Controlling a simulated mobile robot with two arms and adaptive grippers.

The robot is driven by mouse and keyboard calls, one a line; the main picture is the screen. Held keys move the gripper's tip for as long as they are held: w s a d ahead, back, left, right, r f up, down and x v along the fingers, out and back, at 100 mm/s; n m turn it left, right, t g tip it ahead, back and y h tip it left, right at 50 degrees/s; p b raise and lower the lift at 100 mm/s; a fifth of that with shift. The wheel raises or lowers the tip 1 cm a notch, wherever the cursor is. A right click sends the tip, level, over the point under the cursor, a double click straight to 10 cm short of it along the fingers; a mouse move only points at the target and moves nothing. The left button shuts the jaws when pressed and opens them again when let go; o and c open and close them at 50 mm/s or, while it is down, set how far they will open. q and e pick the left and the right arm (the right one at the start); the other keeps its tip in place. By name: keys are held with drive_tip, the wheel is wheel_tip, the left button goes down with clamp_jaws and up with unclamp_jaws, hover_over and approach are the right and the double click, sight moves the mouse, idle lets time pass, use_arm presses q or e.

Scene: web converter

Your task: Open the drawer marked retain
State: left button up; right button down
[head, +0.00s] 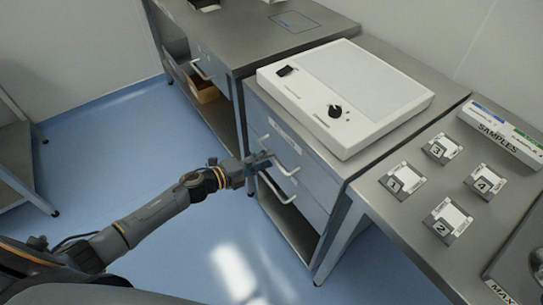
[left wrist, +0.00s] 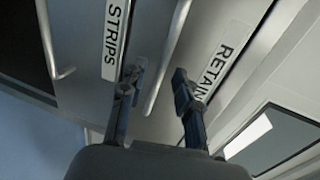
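The drawer marked RETAIN (left wrist: 235,45) is the upper of two drawers in the metal cabinet under the white light box; it looks closed. In the head view its front (head: 312,166) carries a pale label and a bar handle (head: 281,160). In the left wrist view the RETAIN handle (left wrist: 168,55) runs between my fingers. My left gripper (head: 260,162) is at the drawer front, open, with its fingers (left wrist: 158,80) on either side of that handle and gaps visible. Whether a finger touches it, I cannot tell. My right gripper is not in view.
The STRIPS drawer (left wrist: 88,60) lies just below, with its own handle (head: 277,190) close to my gripper. The light box (head: 345,95) sits on top. Numbered sample blocks (head: 442,149) stand on the right bench. Blue floor (head: 130,150) in front is clear.

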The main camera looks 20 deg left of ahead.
use_arm(q)
drive_tip(key=shift+x, duration=1.45)
clamp_jaws()
